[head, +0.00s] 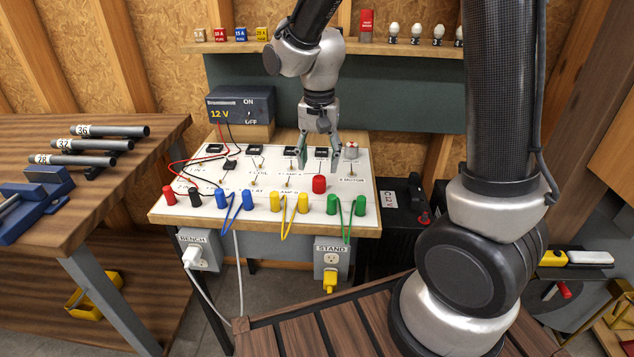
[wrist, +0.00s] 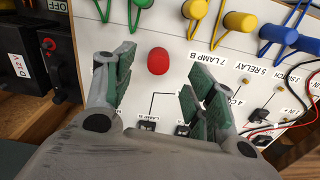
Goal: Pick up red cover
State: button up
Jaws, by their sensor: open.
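A round red cover (head: 319,184) sits on the white panel of the test bench (head: 255,205), right of the middle. It also shows in the wrist view as a red dome (wrist: 158,61) on the white panel. My gripper (head: 319,152) points down over the panel, a little behind the red cover. Its two green-padded fingers are apart and hold nothing. In the wrist view the red cover appears between and slightly beyond the fingertips (wrist: 161,82), with no visible contact.
Blue, yellow and green plugs with wires (head: 346,212) line the panel's front edge. Switches and a grey knob (head: 351,150) stand around the gripper. A 12 V supply (head: 240,106) is behind at left. A red block (head: 366,25) stands on the shelf above.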

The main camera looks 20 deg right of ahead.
aim_at(319, 179)
jog(key=f, duration=0.7)
jog(key=shift+w+d+f, duration=0.1)
jog(key=shift+w+f, duration=0.1)
jog(key=shift+f, duration=0.05)
jog(key=c, duration=1)
